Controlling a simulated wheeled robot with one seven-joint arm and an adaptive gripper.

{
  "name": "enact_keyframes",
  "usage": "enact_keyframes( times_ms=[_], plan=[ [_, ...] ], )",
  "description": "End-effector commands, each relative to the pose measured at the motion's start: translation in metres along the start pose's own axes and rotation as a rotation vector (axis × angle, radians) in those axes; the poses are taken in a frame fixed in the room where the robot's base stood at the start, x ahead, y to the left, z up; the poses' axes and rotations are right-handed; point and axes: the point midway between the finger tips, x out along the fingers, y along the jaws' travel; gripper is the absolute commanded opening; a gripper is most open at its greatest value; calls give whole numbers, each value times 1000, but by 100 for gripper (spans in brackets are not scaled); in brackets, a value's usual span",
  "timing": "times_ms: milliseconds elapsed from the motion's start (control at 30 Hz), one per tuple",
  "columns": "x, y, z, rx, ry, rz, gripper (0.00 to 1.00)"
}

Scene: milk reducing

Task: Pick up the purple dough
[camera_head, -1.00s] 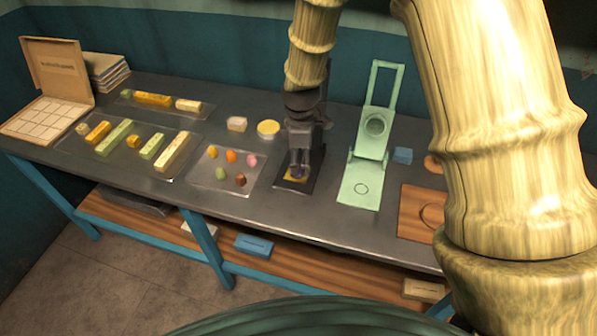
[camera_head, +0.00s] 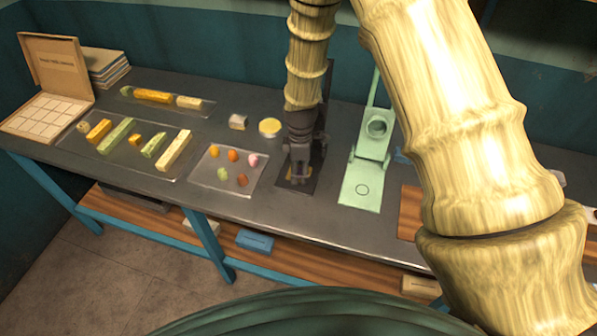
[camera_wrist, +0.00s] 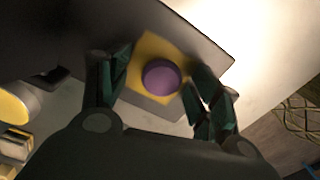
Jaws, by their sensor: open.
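The purple dough (camera_wrist: 161,77) is a round ball on a yellow square (camera_wrist: 152,51) in the wrist view. The yellow square lies on a dark plate, and a bit of it also shows in the head view (camera_head: 304,170). My gripper (camera_wrist: 160,68) is open, with one green finger to each side of the dough in the picture. Whether a finger touches the dough cannot be told. In the head view my gripper (camera_head: 297,176) points down over the dark plate (camera_head: 285,183) and hides the dough.
A clear tray (camera_head: 225,185) with several small coloured pieces lies to the left. A green hinged press (camera_head: 362,188) stands to the right, close to my gripper. A round yellow-topped container (camera_head: 270,127) and a small block (camera_head: 238,121) sit behind left. The front table edge is near.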

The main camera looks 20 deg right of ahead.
Motion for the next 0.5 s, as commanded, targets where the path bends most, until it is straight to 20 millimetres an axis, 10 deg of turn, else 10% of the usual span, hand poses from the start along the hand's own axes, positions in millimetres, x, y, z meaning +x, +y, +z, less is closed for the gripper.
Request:
enact_keyframes(
  times_ms=[100,333,500],
  plan=[
    [0,0,0,1,0,0,64],
    [0,0,0,0,0,0,22],
    [0,0,0,1,0,0,18]
  ],
)
